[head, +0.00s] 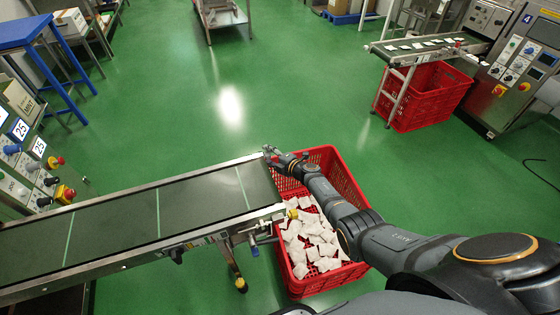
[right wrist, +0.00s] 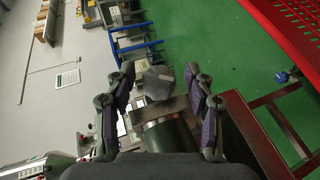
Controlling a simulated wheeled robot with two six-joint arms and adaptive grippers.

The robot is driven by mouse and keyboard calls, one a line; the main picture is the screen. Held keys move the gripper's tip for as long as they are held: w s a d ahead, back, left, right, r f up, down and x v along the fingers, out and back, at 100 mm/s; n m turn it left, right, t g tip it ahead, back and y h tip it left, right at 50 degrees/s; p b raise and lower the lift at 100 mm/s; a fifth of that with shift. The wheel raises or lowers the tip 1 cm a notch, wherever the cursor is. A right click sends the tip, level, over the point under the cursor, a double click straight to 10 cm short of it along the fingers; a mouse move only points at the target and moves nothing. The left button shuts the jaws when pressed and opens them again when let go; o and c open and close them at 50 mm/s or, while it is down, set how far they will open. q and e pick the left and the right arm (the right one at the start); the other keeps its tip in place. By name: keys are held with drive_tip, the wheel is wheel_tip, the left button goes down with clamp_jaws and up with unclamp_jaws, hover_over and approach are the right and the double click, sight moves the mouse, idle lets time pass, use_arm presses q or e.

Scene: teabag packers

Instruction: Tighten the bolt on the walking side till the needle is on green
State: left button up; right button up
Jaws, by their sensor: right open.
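The conveyor (head: 115,226) runs from the left to its end above a red crate (head: 346,180). My right gripper (head: 271,152) is at the far corner of that end. In the right wrist view, my right gripper (right wrist: 159,72) is open, with a finger on either side of a grey hexagonal bolt head (right wrist: 158,84). I cannot tell whether the fingers touch it. Behind the bolt are a metal bracket and the dark end roller (right wrist: 170,141). No needle or green mark is readable in either view. My left gripper is not in view.
White teabags (head: 309,243) lie in the red crate under my right arm. A control panel (head: 35,165) stands at the left. A second conveyor (head: 425,46) with a red crate (head: 427,95) and machine is at the upper right. The green floor between is clear.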

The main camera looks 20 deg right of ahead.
drive_tip(key=v, duration=1.1)
drive_tip(key=shift+s, duration=0.1)
